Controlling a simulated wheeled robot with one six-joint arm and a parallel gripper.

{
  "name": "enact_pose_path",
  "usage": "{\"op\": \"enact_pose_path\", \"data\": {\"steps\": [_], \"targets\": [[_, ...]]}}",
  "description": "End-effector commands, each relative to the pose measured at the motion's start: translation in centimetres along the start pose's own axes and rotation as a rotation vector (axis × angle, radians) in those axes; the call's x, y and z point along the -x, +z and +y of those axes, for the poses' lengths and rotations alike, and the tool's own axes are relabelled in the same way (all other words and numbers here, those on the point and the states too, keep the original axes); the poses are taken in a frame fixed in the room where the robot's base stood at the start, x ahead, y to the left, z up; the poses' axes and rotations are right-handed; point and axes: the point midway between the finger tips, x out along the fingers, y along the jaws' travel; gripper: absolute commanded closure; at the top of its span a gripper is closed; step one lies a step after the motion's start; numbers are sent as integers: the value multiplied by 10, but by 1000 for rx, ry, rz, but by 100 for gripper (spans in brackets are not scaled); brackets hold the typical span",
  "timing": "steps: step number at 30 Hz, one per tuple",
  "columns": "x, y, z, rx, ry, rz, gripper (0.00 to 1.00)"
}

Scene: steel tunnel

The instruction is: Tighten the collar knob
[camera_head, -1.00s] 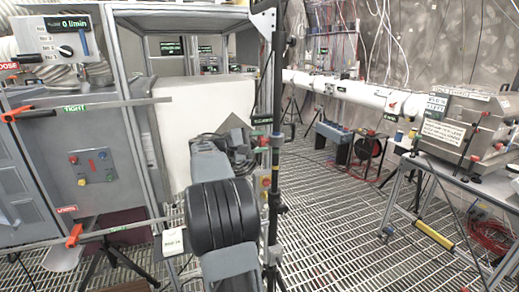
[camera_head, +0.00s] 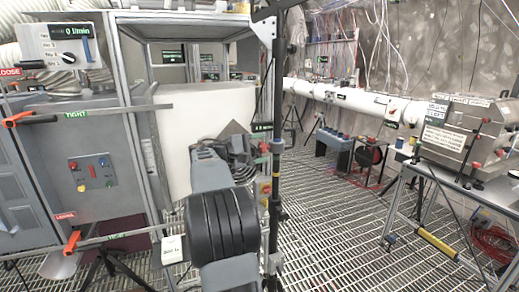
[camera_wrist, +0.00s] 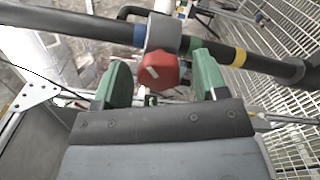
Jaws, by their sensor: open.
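The red collar knob (camera_wrist: 158,70) has a pale mark on its face and sits on a grey collar (camera_wrist: 162,32) around a black pole (camera_wrist: 80,22). In the wrist view my gripper (camera_wrist: 160,82) is open, with one green finger on each side of the knob and a visible gap at each side. I cannot tell how deep the knob lies between the fingers. In the head view the upright pole (camera_head: 276,190) stands right of my arm; the collar area there is small and the knob is hard to make out.
A grey cabinet (camera_head: 85,140) with red-handled latches stands left. A white block (camera_head: 185,125) lies behind my arm. A metal bench (camera_head: 450,175) with a steel box (camera_head: 460,130) is at right. Grated floor (camera_head: 335,210) is open between pole and bench.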

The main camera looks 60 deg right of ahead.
Motion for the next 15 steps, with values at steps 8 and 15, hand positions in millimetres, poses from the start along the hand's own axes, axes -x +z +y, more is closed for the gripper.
{"op": "enact_pose_path", "data": {"steps": [8, 15], "targets": [[4, 0, 0, 1, 0, 0, 34], [42, -1, 0, 0, 2, 4, 34]]}}
